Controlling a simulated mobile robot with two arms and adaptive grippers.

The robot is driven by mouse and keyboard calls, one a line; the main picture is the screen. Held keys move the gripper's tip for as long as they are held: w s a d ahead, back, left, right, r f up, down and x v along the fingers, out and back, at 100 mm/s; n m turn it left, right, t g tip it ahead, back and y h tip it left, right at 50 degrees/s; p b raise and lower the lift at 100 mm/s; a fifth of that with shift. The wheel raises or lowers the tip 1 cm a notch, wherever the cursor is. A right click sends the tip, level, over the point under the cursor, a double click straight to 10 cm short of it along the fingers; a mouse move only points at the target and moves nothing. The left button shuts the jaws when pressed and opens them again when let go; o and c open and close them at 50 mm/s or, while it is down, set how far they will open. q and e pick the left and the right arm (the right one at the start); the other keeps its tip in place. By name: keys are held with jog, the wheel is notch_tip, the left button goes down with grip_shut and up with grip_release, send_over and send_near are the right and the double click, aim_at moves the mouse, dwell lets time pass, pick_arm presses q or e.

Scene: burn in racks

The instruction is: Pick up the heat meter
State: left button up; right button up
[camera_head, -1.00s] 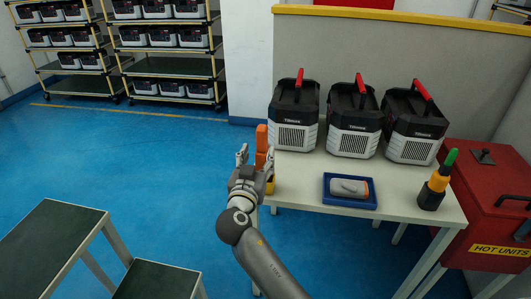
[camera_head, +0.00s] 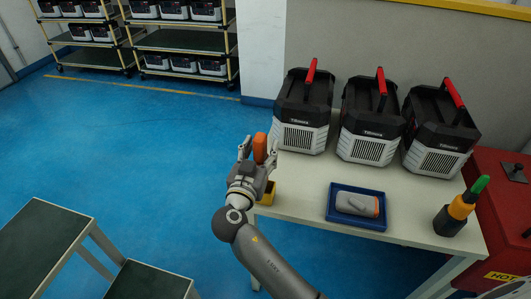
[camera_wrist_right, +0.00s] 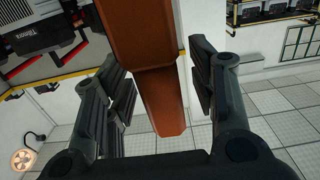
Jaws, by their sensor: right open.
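An orange upright device (camera_head: 260,148), which looks like the heat meter, stands at the left edge of the white table above a small yellow holder (camera_head: 268,195). My right gripper (camera_head: 259,152) is open, with one finger on each side of the orange device. In the right wrist view the device (camera_wrist_right: 155,75) runs down between the spread fingers, with a gap to the right finger. Contact on the left side cannot be told. The device's lower part is hidden behind my gripper in the head view. My left gripper is not in view.
The white table (camera_head: 300,190) holds three black-and-white units with red handles (camera_head: 368,125), a blue tray (camera_head: 345,222) with a grey device (camera_head: 357,203), and a green-tipped tool (camera_head: 460,205). A red cabinet (camera_head: 500,200) stands right.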

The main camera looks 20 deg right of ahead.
jog(key=shift+w, duration=0.1)
jog(key=shift+a, duration=0.1)
jog(key=shift+c, duration=3.8)
grip_shut()
jog(key=shift+r, duration=0.1)
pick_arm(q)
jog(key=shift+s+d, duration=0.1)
pick_arm(e)
jog(key=shift+r, duration=0.15)
